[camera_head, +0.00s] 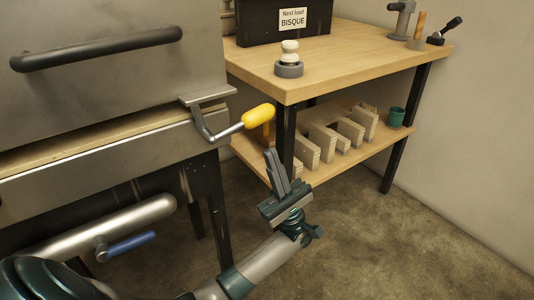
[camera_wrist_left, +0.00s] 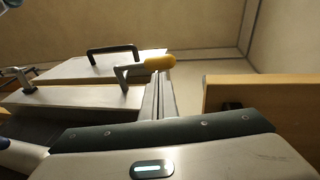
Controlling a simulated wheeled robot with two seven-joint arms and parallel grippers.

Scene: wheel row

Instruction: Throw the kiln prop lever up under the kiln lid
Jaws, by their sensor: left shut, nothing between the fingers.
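The kiln prop lever (camera_head: 258,116) has a yellow grip on a bent metal rod, at the kiln's right front corner. The kiln lid (camera_head: 110,82) is a grey metal slab with a black bar handle, at the left. My left gripper (camera_head: 273,163) is shut and empty, a little below and right of the yellow grip. In the left wrist view the lever (camera_wrist_left: 158,62) appears just beyond the shut fingers (camera_wrist_left: 158,92), with the kiln lid (camera_wrist_left: 100,66) behind it. From these views I cannot tell whether the fingers touch the grip. My right gripper is not seen.
A wooden worktable (camera_head: 350,55) stands right of the kiln, with a stamp-like object (camera_head: 289,60) near its front corner. Its lower shelf (camera_head: 326,172) holds several pale blocks and a green cup (camera_head: 396,117). A blue-handled pipe (camera_head: 130,245) runs below the kiln. The floor at right is clear.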

